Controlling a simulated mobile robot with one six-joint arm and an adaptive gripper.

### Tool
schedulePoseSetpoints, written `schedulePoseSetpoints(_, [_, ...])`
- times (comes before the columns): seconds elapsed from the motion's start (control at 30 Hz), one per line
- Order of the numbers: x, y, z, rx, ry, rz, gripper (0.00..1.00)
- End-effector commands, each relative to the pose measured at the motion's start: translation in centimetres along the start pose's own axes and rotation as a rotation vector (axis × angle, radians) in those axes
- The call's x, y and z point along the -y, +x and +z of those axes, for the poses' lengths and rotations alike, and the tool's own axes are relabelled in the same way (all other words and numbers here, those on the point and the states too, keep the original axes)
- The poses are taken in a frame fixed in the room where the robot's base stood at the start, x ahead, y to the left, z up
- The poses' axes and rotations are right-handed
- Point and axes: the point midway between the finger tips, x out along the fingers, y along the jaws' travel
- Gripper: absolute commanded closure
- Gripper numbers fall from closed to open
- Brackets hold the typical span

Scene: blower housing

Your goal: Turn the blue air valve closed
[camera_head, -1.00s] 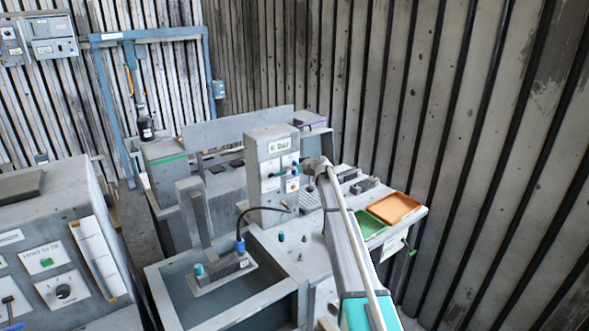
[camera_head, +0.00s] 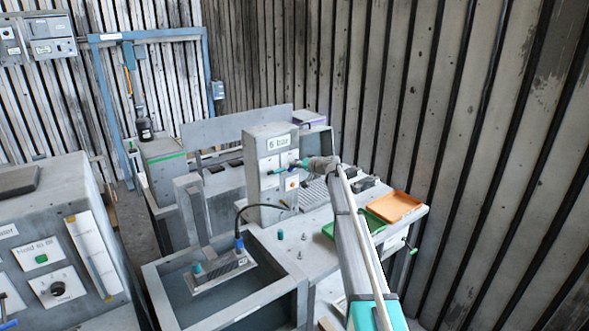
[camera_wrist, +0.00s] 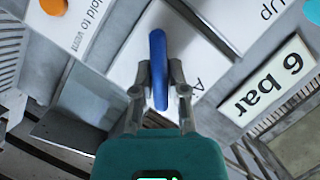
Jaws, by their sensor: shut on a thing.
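The blue air valve handle (camera_wrist: 158,70) is a long blue lever in front of a white label plate (camera_wrist: 130,62) in the wrist view. My gripper (camera_wrist: 160,74) has one fingertip on each side of the lever and is shut on it. The lever's near end reaches down between the fingers. In the head view my gripper (camera_head: 299,164) is at the front of the grey column (camera_head: 263,185) with the "6 bar" sign (camera_head: 279,142). The lever is small and partly covered there, so its exact angle is hard to tell.
An orange button (camera_wrist: 53,6) with a "Hold to vent" label sits near the lever. Green (camera_head: 368,222) and orange (camera_head: 398,206) trays lie on the bench right of the column. An open grey basin (camera_head: 172,312) stands in front. A ribbed wall rises behind.

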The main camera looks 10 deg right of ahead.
Motion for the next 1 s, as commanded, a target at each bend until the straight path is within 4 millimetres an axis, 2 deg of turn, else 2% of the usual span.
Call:
schedulePoseSetpoints(0.6, [-0.59, 0.07, 0.41, 0.004, 0.508, -0.209, 1.00])
schedulePoseSetpoints(1.0, [-0.46, 0.01, 0.33, 0.004, 0.652, -0.267, 1.00])
